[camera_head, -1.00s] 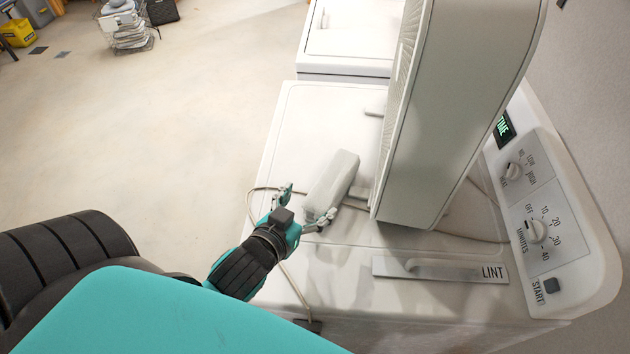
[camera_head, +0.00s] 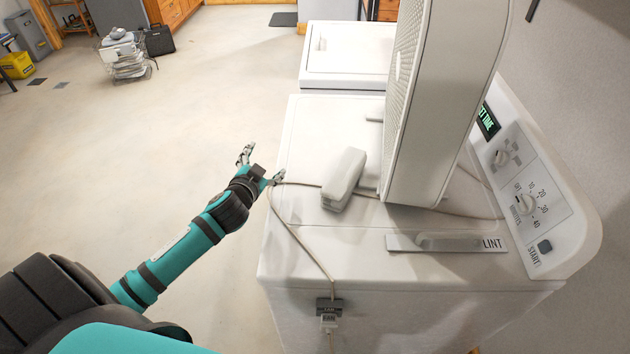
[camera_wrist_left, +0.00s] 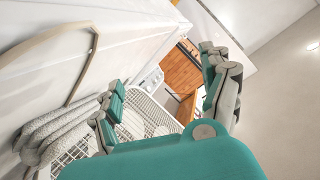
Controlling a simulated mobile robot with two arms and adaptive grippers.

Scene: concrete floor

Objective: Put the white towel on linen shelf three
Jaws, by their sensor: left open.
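My left gripper (camera_head: 262,165) is open and empty, left of the front edge of the white dryer (camera_head: 305,135). It also shows in the left wrist view (camera_wrist_left: 166,95), its fingers spread apart. I cannot pick out a white towel for certain. Pale ribbed folds (camera_wrist_left: 58,130) beside a white wire grid show at the lower left of the left wrist view; I cannot tell what they are. A wire cart (camera_head: 130,68) with pale stacked things stands far back left in the head view. Linen shelf three does not show. My right gripper is not in view.
A tall white unit (camera_head: 440,110) with a perforated side and a smooth pale block (camera_head: 345,180) stand on the dryer. A cable (camera_head: 300,243) hangs over its edge to a plug. A black case (camera_head: 158,41) stands by the cart.

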